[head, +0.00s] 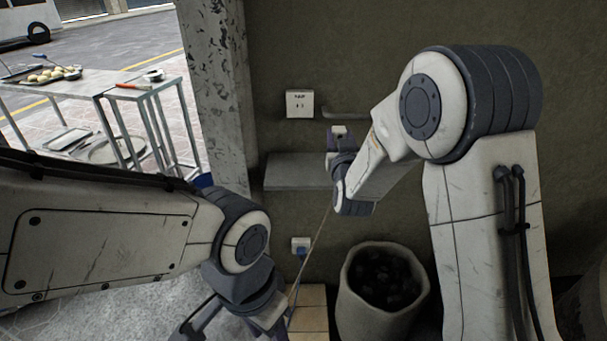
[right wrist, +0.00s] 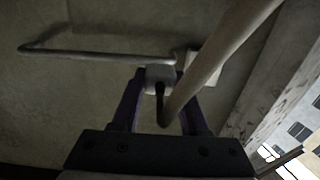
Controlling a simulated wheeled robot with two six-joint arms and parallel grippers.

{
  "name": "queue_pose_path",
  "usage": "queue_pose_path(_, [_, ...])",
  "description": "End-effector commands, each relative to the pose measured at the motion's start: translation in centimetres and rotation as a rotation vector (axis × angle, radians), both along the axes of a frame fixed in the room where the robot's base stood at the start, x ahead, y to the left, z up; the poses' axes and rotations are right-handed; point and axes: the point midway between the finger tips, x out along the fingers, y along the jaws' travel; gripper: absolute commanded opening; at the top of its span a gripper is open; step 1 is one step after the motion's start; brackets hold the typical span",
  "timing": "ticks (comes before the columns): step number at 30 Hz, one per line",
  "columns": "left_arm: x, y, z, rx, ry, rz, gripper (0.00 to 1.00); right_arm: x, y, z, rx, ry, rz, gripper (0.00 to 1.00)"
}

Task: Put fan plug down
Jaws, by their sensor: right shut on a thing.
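My right gripper (head: 340,140) is raised in front of the wall, just right of the upper socket. It is shut on the fan plug, a small pale block (right wrist: 160,76) between the two fingers in the right wrist view. A dark cord bends out of the plug and passes close to the camera as a thick grey band (right wrist: 220,65). In the head view a thin cord (head: 318,240) hangs down toward the lower left. My left gripper (head: 232,322) is low at the bottom edge, its fingers spread, with nothing seen between them.
A white socket (head: 300,104) is on the wall above a grey shelf (head: 292,172) that looks bare. A lower socket (head: 301,243) has a blue plug. A bar (right wrist: 95,52) sticks out from the wall. A barrel (head: 362,312) with dark lumps stands below right. A metal table (head: 95,88) is left.

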Motion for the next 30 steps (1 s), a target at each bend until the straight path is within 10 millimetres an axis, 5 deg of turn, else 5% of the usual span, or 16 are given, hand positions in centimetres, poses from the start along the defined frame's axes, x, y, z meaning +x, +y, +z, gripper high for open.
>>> queue_pose_path(5, [0.0, 0.0, -1.1, 0.0, 0.0, 0.0, 0.5, -0.2, -0.4, -1.2, 0.002, 0.002, 0.004, 0.0])
queue_pose_path(19, [0.0, 0.0, -1.3, -0.001, -0.001, 0.0, 0.5, 4.8, 7.8, -6.9, 0.001, 0.002, 0.004, 0.0])
queue_pose_path(30, [0.0, 0.0, -1.7, -0.001, -0.001, 0.0, 0.5, 5.4, 8.7, -10.0, -0.001, 0.005, 0.001, 0.0])
